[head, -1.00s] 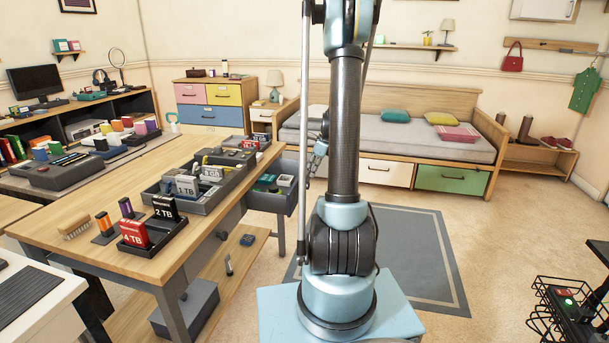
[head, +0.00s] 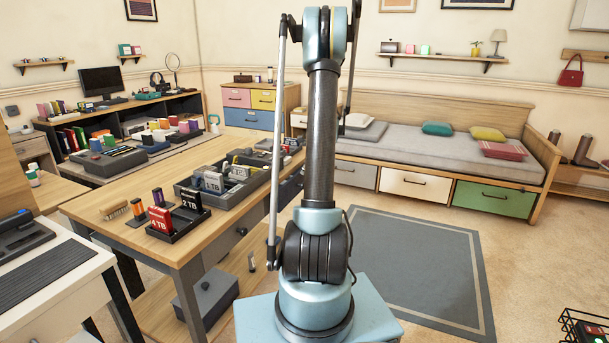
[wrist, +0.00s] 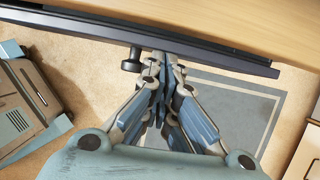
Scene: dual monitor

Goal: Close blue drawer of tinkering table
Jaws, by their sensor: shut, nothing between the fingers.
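The wooden tinkering table (head: 165,180) stands left of my arm in the head view. Its blue-grey drawer (head: 290,188) shows at the table's far right end, partly hidden by my arm. In the wrist view the drawer's dark front (wrist: 225,67) runs as a narrow strip along the tabletop edge (wrist: 255,25), with a dark round knob (wrist: 131,63) on it. My gripper (wrist: 168,60) is shut and empty, its fingertips at the drawer front just right of the knob. Whether they touch it I cannot tell. The gripper is not clearly visible in the head view.
Trays of drives and tools (head: 225,182) stand on the table. A grey rug (head: 415,265) lies on open floor to the right. A bed with drawers (head: 440,165) stands behind, and a white desk (head: 60,280) is at the left front.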

